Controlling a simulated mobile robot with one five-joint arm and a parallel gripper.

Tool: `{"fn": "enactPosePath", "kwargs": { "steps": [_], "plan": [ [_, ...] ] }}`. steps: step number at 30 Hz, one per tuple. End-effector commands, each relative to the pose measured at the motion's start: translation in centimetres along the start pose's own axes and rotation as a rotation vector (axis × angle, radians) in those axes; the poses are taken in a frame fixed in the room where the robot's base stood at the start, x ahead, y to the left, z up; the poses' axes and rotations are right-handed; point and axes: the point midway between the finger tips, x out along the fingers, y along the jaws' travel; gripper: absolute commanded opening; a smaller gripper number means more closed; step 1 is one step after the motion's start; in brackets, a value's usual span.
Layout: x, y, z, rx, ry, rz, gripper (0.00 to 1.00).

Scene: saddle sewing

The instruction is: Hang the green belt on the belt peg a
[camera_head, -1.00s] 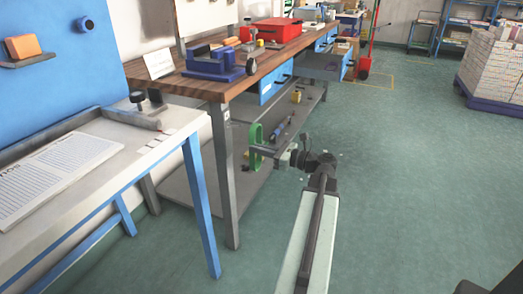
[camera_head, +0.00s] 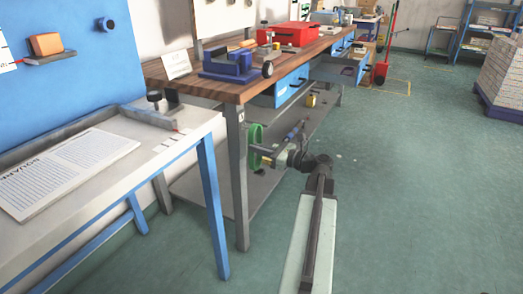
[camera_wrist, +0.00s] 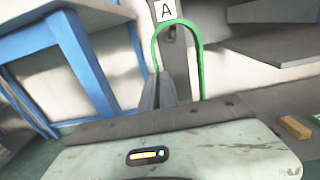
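The green belt (camera_head: 255,136) is an upright loop at the end of my arm, beside the front leg of the wooden bench. In the wrist view the belt (camera_wrist: 200,52) arches above my gripper, and its lower part is partly hidden by the fingers. My gripper (camera_head: 262,157) appears shut on the belt's lower part; it also shows in the wrist view (camera_wrist: 166,88). A white label with the letter A (camera_wrist: 166,10) sits on a grey post behind the loop. A dark fitting shows just under the label, within the loop; I cannot tell whether the belt touches it.
The wooden bench (camera_head: 215,88) carries a blue fixture (camera_head: 230,68) and a red box (camera_head: 288,35). A white table with blue legs (camera_head: 212,200) stands close at the left. A lower shelf (camera_head: 215,188) runs under the bench.

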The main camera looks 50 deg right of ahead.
Motion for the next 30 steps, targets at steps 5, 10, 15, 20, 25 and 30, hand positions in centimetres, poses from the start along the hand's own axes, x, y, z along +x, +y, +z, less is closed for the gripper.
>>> {"fn": "enactPosePath", "kwargs": {
  "steps": [5,10,15,20,25,30],
  "plan": [
    [1.0,0.0,-0.1,0.000,0.000,-0.001,0.00],
    [1.9,0.0,-0.5,0.000,0.000,0.001,0.00],
    [2.5,0.0,-0.8,0.000,0.000,-0.001,0.00],
    [2.7,0.0,-1.0,0.000,0.000,-0.001,0.00],
    [2.6,-0.1,-0.9,0.000,0.000,-0.002,0.00],
    [2.6,-0.1,-0.9,0.000,0.000,-0.002,0.00]
  ]
}}
